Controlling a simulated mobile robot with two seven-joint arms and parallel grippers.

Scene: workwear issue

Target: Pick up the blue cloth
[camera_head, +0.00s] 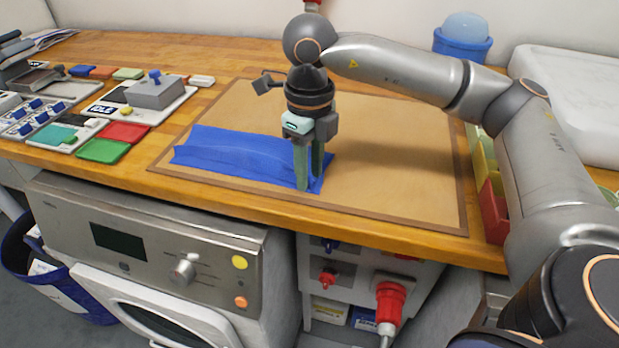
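The blue cloth (235,154) lies spread out on the brown mat (400,170), towards its left side, with some low folds. My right gripper (310,188) points straight down at the right end of the cloth. Its two green fingers look slightly apart, and they hide a small part of the cloth. I cannot tell whether any cloth is between the fingertips or whether they touch it. My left gripper is not in view.
Red and green pads (103,150) and a grey block (156,91) sit left of the mat. A blue container (462,42) stands at the back right. Coloured bins (493,207) are at the right edge. The mat's right half is bare. A machine front (150,240) is below the table edge.

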